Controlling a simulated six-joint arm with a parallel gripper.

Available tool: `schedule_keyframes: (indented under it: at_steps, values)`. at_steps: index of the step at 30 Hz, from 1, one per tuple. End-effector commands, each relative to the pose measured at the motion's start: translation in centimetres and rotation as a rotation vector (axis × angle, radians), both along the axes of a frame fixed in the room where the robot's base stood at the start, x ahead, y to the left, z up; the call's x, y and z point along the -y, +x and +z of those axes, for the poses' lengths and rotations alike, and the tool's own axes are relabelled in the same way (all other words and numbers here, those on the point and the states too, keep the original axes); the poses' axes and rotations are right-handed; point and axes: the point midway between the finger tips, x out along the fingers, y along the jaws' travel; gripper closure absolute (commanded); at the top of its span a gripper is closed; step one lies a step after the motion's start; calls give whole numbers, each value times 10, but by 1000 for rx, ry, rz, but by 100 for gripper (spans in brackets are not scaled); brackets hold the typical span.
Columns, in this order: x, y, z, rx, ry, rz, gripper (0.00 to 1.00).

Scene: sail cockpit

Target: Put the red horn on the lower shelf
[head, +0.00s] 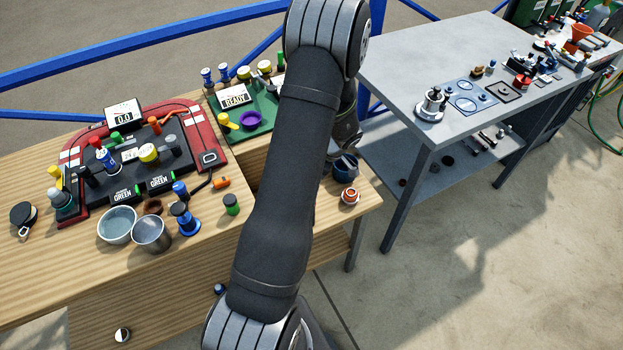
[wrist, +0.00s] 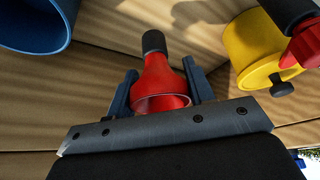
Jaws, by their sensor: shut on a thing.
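The red horn (wrist: 165,83) shows in the wrist view, its wide open bell toward me and its black end pointing away. My gripper (wrist: 160,72) is shut on it, with one dark blue finger on each side. Wooden surfaces lie behind the horn; I cannot tell whether it touches them. In the head view my arm hides the horn and the gripper. A lower wooden level (head: 170,308) shows below the front of the wooden bench (head: 60,265). The grey bench at right also has a lower shelf (head: 440,185).
In the wrist view a blue round rim (wrist: 35,25) is at upper left and a yellow cylinder (wrist: 255,50) at right, both close to the horn. The wooden bench holds a glass bowl (head: 117,226), a metal cup (head: 151,235), and a red-framed station (head: 205,135).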

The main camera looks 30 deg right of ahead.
Motion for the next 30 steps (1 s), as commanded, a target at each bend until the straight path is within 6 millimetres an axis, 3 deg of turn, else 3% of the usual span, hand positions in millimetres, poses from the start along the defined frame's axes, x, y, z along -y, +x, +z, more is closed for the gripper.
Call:
schedule_keyframes:
  at_steps: [5,14,26,27,30]
  values:
    - [-3,7,-7,1,-1,0,77]
    - [-3,6,-43,-2,2,0,77]
    - [-2,7,-48,0,0,-1,77]
    - [-2,7,-47,1,-1,0,44]
    - [-2,7,-47,1,-1,0,30]
